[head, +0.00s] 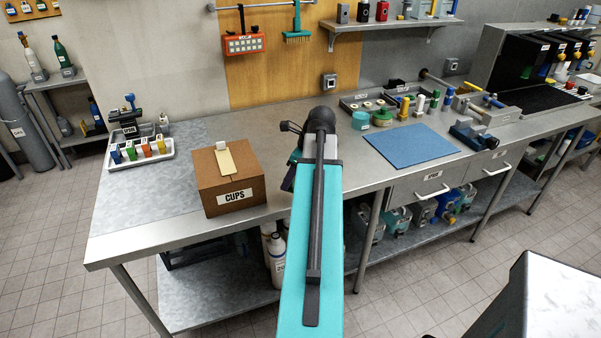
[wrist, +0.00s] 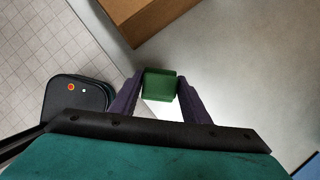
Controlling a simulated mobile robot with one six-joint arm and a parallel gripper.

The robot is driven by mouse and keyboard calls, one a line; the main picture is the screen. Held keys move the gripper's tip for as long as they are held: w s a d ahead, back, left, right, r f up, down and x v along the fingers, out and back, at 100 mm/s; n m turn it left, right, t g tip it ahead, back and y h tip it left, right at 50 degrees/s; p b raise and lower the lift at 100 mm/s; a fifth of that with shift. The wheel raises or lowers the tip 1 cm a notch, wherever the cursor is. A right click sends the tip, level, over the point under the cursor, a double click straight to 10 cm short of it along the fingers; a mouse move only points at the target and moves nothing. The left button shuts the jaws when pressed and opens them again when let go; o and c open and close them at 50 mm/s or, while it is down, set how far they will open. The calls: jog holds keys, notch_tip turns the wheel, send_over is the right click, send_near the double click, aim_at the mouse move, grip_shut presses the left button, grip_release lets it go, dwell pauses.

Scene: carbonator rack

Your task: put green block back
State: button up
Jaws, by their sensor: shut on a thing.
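The green block (wrist: 160,84) sits between the two fingertips of my gripper (wrist: 160,88) in the wrist view. The gripper is shut on it and holds it over the grey bench top. How far the block is above the bench I cannot tell. In the head view my arm hides the block and most of the gripper, to the right of the cardboard box. A white tray (head: 142,160) with several coloured, labelled pieces stands at the back left of the bench in the head view.
The cardboard CUPS box (head: 234,197) stands left of my arm; its side shows at the top of the wrist view (wrist: 150,18). A blue mat (head: 411,146) lies to the right, with small bottles and trays behind it. The bench's front left is clear.

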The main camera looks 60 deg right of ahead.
jog(key=d, duration=0.2)
jog(key=d+p, duration=0.1)
jog(key=d, duration=0.2)
jog(key=d+p, duration=0.1)
jog(key=d, duration=0.1)
jog(key=shift+w+d+f, duration=0.3)
jog(key=shift+w+f, duration=0.05)
jog(key=shift+w, duration=0.05)
jog(key=shift+f+p, duration=0.8)
jog(key=shift+f, duration=1)
jog(key=o, duration=0.9)
jog(key=shift+f, duration=0.1)
jog(key=shift+o, duration=0.2)
jog(key=b+v, duration=0.2)
jog(key=v, duration=1)
jog(key=shift+b, duration=0.4)
